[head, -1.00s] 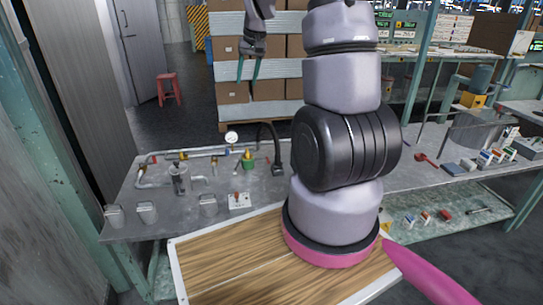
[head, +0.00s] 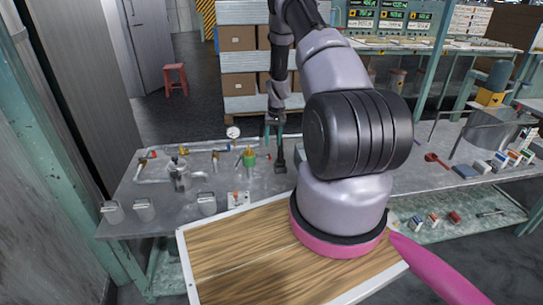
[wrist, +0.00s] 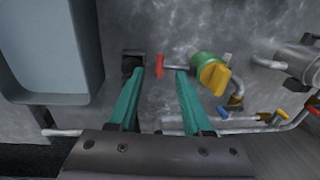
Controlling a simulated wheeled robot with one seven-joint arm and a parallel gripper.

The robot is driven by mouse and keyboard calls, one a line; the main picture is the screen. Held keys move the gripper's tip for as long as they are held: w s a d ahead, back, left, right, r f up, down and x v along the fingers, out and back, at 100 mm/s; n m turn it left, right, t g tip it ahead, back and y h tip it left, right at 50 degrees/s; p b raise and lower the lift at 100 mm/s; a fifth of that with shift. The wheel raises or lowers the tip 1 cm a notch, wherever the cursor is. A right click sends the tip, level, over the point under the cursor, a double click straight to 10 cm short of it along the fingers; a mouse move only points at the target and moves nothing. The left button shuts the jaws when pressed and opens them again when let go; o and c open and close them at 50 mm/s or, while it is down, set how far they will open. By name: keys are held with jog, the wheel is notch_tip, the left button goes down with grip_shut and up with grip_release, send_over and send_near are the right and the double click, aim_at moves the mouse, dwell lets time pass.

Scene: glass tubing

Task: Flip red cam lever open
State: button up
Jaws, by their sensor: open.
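A red lever (wrist: 160,66) stands upright in the wrist view at the end of a thin metal stem. The stem runs to a green fitting (wrist: 207,70) with a yellow handle (wrist: 216,78). My gripper (wrist: 159,73) is open, with its two teal fingers either side of the red lever in the picture. I cannot tell whether they touch it. In the head view my gripper (head: 275,129) points down over the bench, just right of the green fitting (head: 249,157). I cannot make out the red lever clearly there.
A black base (wrist: 132,62) sits at the left fingertip. A blue-grey bin (wrist: 45,45) is to the left. Pipes with blue, yellow and red handles (wrist: 280,118) run at lower right. A gauge (head: 233,132) and a metal pot (head: 179,175) stand on the bench (head: 150,226).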

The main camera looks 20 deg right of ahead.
aim_at(271, 159)
jog(key=f, duration=0.7)
jog(key=shift+w+a+f, duration=0.1)
jog(key=shift+a+f, duration=0.25)
grip_shut()
